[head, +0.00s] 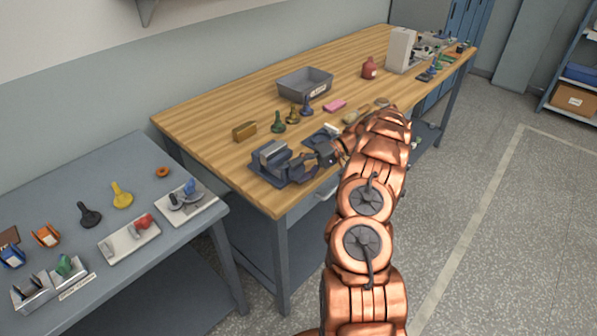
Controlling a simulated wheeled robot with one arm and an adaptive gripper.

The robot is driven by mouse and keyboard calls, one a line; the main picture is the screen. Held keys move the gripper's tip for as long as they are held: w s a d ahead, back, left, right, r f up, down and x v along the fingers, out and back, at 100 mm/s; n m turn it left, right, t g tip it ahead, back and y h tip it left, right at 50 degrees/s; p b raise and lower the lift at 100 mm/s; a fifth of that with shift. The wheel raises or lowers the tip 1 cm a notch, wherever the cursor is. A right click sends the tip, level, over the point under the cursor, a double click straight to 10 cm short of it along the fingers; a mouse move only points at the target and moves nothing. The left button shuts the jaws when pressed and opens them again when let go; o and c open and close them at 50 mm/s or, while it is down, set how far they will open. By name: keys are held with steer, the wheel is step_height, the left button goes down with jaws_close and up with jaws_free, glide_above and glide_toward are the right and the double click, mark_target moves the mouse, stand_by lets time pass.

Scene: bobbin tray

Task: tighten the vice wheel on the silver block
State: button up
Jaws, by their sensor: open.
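The dark grey vice (262,171) sits at the near left corner of the wooden workbench. A silver block (271,149) shows at the top of the vice, between its jaws as far as I can tell. My gripper (304,166) is open and at the right side of the vice, where its dark fingers overlap the vice in the picture. The vice wheel is hard to make out there; it is hidden by or merges with the dark fingers. I cannot tell whether the fingers touch it.
On the wooden bench (215,112) a brown block (244,131), several coloured bobbin-like pieces, a grey bin (304,84) and a pink block (335,106) stand behind the vice. A lower grey table (85,180) with small fixtures is at left. The floor at right is clear.

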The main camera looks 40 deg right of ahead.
steer(key=r, duration=0.3)
steer(key=d+r, duration=0.1)
steer(key=r, duration=0.2)
steer(key=shift+d+r, duration=0.1)
steer(key=shift+d, duration=0.1)
steer(key=a+r, duration=0.2)
steer(key=a, duration=0.1)
steer(key=shift+a+r, duration=0.15)
steer(key=shift+r, duration=0.25)
steer(key=d, duration=0.3)
steer(key=shift+d, duration=0.25)
steer(key=shift+a+r, duration=0.25)
steer(key=shift+a, duration=0.35)
steer(key=shift+a+r, duration=0.25)
steer(key=shift+a, duration=0.35)
steer(key=shift+d, duration=0.65)
steer(key=shift+a, duration=0.3)
